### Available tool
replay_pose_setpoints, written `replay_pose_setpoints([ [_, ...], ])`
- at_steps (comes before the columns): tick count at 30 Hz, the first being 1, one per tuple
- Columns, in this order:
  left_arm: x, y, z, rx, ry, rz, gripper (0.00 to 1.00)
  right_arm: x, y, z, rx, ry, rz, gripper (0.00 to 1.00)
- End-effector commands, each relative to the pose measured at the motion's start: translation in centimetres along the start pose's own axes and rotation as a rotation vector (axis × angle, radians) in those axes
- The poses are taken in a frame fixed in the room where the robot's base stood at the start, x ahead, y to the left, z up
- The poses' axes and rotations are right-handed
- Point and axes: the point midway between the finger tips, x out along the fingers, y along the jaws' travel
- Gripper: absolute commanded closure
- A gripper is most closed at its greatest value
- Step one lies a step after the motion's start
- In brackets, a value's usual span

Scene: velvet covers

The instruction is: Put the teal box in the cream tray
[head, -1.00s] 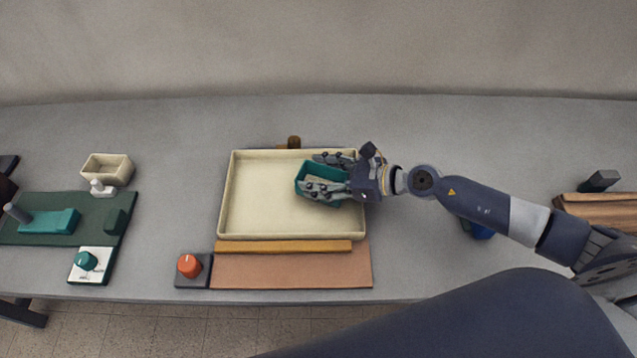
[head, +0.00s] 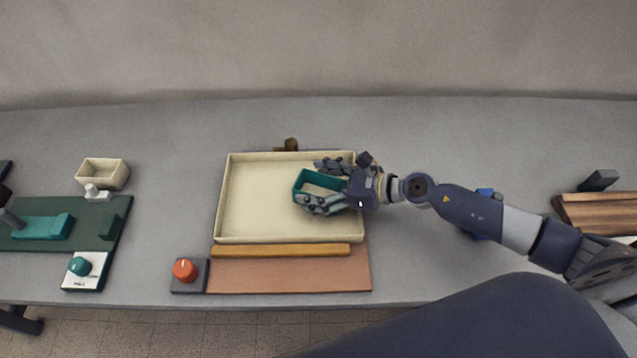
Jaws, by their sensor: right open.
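The teal box (head: 302,180) is open-topped and sits inside the cream tray (head: 250,197), in its right half. The tray is shallow and rectangular, and lies on the grey table. My right gripper (head: 322,184) reaches in from the right over the tray's right wall. Its fingers are spread apart, one beyond the far side of the box and one at its near side. The fingers and palm hide part of the box's right end. Whether a finger touches the box I cannot tell. My left gripper is not in view.
A green board (head: 70,225) and small cream box (head: 102,173) stand left. Wooden boards (head: 597,212) are at right.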

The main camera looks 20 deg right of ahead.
Motion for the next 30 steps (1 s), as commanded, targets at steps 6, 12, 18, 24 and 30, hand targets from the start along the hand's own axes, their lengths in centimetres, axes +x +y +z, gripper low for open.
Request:
replay_pose_setpoints([
  [6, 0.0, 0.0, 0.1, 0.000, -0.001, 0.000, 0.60, -0.8, -0.1, 0.1, 0.000, 0.002, -0.001, 0.24],
  [12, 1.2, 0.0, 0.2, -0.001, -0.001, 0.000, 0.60, -4.1, 0.0, -0.2, 0.001, 0.005, 0.000, 0.24],
  [18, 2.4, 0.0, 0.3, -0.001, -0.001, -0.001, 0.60, -7.3, 0.0, -0.2, 0.002, 0.005, -0.001, 0.24],
  [24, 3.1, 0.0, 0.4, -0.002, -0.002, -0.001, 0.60, -9.5, 0.1, 0.1, 0.002, 0.004, 0.001, 0.24],
  [30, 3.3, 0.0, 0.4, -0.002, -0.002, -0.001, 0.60, -11.0, 0.0, 0.1, 0.003, 0.003, -0.001, 0.24],
])
